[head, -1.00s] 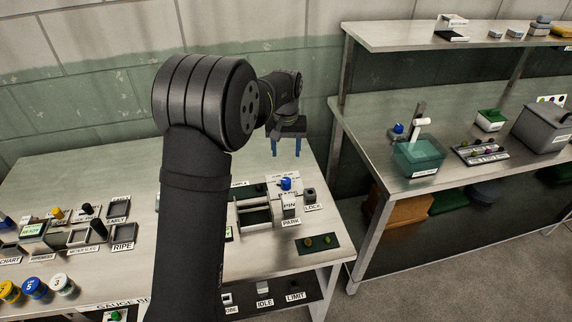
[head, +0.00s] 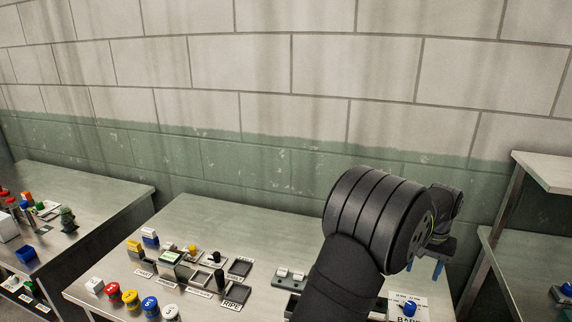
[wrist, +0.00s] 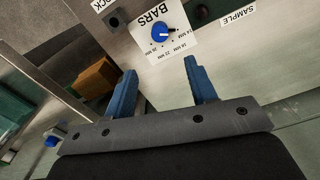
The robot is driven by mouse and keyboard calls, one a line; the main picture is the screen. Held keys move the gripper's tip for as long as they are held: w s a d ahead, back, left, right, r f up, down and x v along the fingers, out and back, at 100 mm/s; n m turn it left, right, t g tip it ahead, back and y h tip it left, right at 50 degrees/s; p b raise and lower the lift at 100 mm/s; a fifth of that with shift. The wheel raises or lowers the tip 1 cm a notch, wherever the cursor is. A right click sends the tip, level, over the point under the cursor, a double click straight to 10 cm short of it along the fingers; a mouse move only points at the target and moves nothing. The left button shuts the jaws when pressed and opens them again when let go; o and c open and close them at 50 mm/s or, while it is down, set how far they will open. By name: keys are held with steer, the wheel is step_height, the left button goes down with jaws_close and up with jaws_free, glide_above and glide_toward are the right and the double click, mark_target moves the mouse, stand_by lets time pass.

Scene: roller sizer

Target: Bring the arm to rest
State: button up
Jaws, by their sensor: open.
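My gripper (head: 427,268) is at the right in the head view, with its blue fingers pointing down above the bench. In the wrist view, my gripper (wrist: 163,88) is open, with two blue fingers apart and nothing between them. A blue knob (wrist: 162,33) on a white plate marked BARS lies beyond the fingertips, apart from them. The same blue knob (head: 409,309) shows at the bottom edge of the head view. My dark arm hides part of the bench.
The middle bench (head: 270,228) holds small trays, blocks and labels. Several coloured jars (head: 130,299) stand at its front left. Another bench (head: 110,193) with small items stands at the left. A shelf unit (head: 540,175) stands at the right. A block wall closes the back.

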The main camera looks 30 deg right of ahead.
step_height(320, 180, down, 15)
steer(key=shift+r, duration=0.15)
stand_by(0.4)
step_height(320, 180, up, 17)
glide_toward(412, 304)
step_height(412, 304, down, 10)
steer(key=shift+a+f, duration=0.1)
steer(key=shift+a, duration=0.05)
steer(key=shift+r+m, duration=0.3)
steer(key=shift+m, duration=0.5)
steer(key=m, duration=0.6)
steer(key=shift+m, duration=0.3)
step_height(412, 304, up, 11)
steer(key=shift+r, duration=0.2)
